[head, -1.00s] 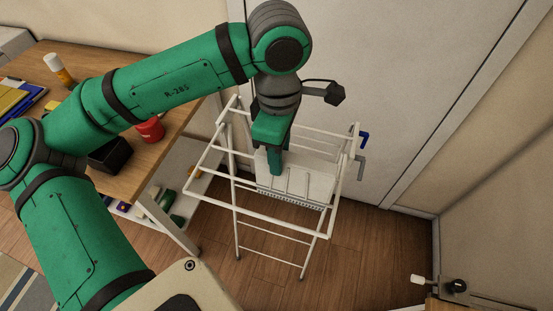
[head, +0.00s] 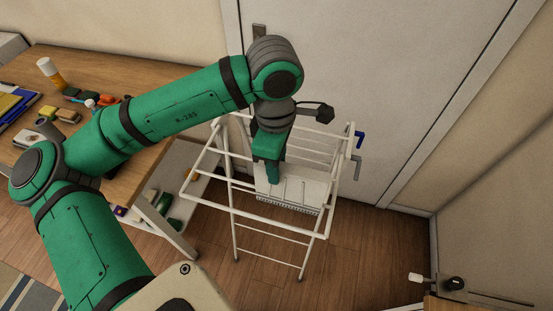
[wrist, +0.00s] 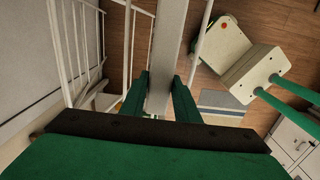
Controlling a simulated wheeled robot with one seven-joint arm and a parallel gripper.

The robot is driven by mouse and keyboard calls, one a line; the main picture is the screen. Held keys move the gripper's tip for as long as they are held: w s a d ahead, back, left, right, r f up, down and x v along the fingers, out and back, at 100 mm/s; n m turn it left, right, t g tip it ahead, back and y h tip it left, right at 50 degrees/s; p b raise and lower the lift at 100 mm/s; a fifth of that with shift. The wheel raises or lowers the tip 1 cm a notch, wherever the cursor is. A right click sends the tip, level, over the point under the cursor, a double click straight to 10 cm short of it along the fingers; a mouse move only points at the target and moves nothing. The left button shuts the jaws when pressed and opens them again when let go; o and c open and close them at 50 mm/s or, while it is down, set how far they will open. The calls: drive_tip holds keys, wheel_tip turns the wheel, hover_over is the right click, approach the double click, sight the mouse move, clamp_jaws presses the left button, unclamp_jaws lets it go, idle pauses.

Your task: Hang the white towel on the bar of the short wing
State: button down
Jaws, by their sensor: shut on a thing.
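The white towel (head: 310,190) is a folded sheet with a patterned lower edge, in among the bars of the white drying rack (head: 317,243). My gripper (head: 273,180) points down over the rack and is shut on the towel's near-left part. In the wrist view the towel (wrist: 168,45) is a pale strip running up from between the two green fingers (wrist: 164,95), with rack bars on both sides. The rack's front bar (head: 245,200) passes in front of and left of the towel. I cannot tell whether the towel rests on any bar.
A wooden table (head: 135,185) with several small items stands left of the rack, with a lower shelf (head: 185,180). A door (head: 380,80) is close behind the rack. Wooden floor (head: 370,255) is clear at front right.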

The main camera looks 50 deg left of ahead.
drive_tip(key=shift+f, duration=5.75)
drive_tip(key=c, duration=1.4)
unclamp_jaws()
drive_tip(key=shift+o, duration=0.2)
drive_tip(key=shift+r, duration=3)
drive_tip(key=shift+s+a, duration=0.1)
